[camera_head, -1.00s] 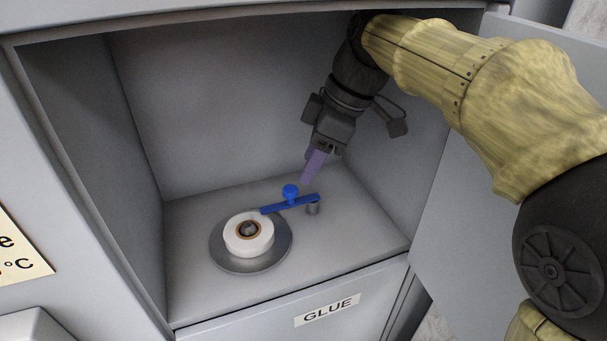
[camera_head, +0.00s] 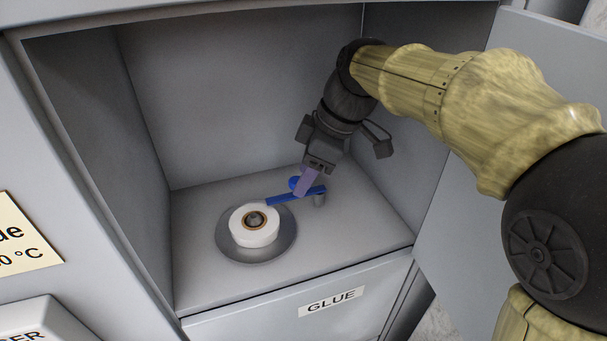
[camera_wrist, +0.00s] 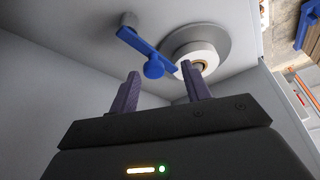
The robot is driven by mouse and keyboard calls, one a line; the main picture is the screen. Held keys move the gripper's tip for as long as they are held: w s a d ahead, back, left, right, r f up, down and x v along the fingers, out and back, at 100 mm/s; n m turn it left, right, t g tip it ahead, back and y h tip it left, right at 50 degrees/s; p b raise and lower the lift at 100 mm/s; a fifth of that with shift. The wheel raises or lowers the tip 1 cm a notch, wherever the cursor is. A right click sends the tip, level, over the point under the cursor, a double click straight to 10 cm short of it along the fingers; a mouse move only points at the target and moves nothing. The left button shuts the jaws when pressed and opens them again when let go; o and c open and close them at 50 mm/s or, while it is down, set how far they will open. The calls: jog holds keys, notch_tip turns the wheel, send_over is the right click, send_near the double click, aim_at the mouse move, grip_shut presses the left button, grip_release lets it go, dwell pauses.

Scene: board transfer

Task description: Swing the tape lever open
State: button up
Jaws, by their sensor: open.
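The blue tape lever (camera_head: 285,199) lies above the floor of the compartment, with its right end at a short grey post (camera_head: 320,200) and its left end by the tape roll. Its round blue knob (camera_head: 293,183) is partly hidden by my gripper in the head view. The white tape roll (camera_head: 250,236) sits on a grey disc (camera_head: 281,243). My gripper (camera_head: 304,190) is open, its purple fingers close to the knob. In the wrist view the knob (camera_wrist: 154,70) shows beyond and between the fingertips (camera_wrist: 160,78), and I cannot tell if they touch it.
Grey walls enclose the compartment on the left, back and right. An open door (camera_head: 480,180) stands at the right. A drawer front labelled GLUE (camera_head: 332,301) is below. The floor in front of the tape is clear.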

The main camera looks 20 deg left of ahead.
jog(key=shift+x, duration=0.9)
grip_shut()
